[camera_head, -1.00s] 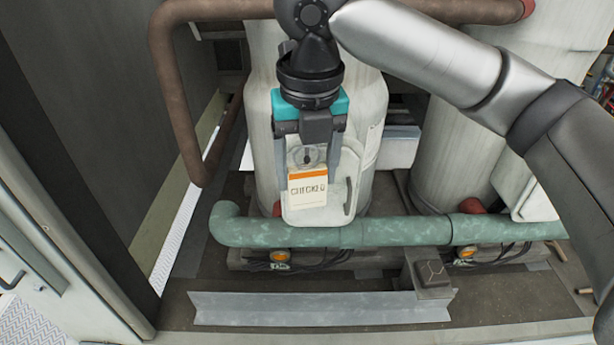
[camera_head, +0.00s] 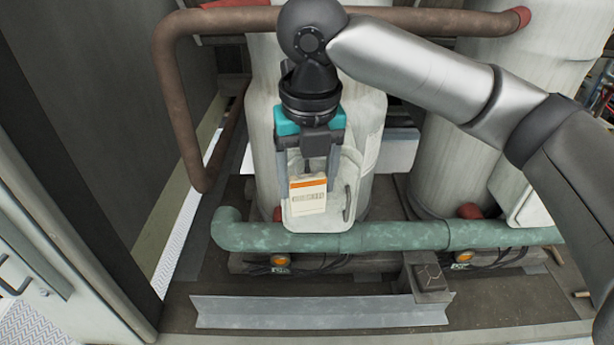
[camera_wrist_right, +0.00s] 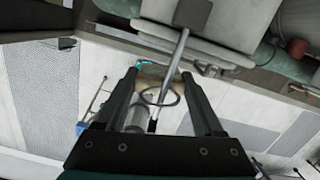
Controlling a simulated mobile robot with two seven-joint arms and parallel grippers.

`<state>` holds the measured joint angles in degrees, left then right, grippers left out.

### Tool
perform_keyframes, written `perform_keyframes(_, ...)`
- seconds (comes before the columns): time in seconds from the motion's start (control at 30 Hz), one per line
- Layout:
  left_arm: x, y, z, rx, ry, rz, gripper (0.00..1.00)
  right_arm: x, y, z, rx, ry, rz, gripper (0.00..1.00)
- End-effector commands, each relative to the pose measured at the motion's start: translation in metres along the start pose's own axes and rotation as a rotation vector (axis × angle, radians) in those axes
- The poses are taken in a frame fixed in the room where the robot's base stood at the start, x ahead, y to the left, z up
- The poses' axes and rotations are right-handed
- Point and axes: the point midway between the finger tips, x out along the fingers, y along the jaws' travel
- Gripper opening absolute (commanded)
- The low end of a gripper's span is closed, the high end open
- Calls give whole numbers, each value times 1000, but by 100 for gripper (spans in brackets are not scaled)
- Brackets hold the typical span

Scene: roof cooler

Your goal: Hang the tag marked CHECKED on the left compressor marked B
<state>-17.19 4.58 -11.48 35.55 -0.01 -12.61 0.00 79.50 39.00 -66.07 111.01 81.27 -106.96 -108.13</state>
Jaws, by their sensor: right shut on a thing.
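The left compressor (camera_head: 262,140) is a tall off-white cylinder; a pale box cover (camera_head: 345,200) with a dark handle is on its front. I cannot make out its B marking. My right gripper (camera_head: 308,172) hangs in front of that cover and is shut on the tag. The tag (camera_head: 308,197) is cream with an orange top band; its lettering is blurred now. It hangs below the fingers, overlapping the cover; I cannot tell if they touch. My left gripper is not in view.
A green pipe (camera_head: 390,236) runs across the front below the cover. A brown pipe (camera_head: 175,110) bends down at the left. A second compressor (camera_head: 455,150) stands to the right, behind my right arm. A metal angle strip (camera_head: 320,311) lies in front.

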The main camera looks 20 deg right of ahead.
Motion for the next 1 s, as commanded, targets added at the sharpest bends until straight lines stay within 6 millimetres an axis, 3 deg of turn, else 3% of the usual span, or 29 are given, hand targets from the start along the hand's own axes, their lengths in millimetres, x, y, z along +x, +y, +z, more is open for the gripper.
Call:
perform_keyframes(0.43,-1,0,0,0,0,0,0,1,0,0,0,0,0,14)
perform_keyframes(0.47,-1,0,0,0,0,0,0,1,0,0,0,0,0,71)
perform_keyframes(0.7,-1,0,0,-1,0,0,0,1,0,0,0,0,0,98)
perform_keyframes(1.0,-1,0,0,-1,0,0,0,-1,0,0,0,-1,1,100)
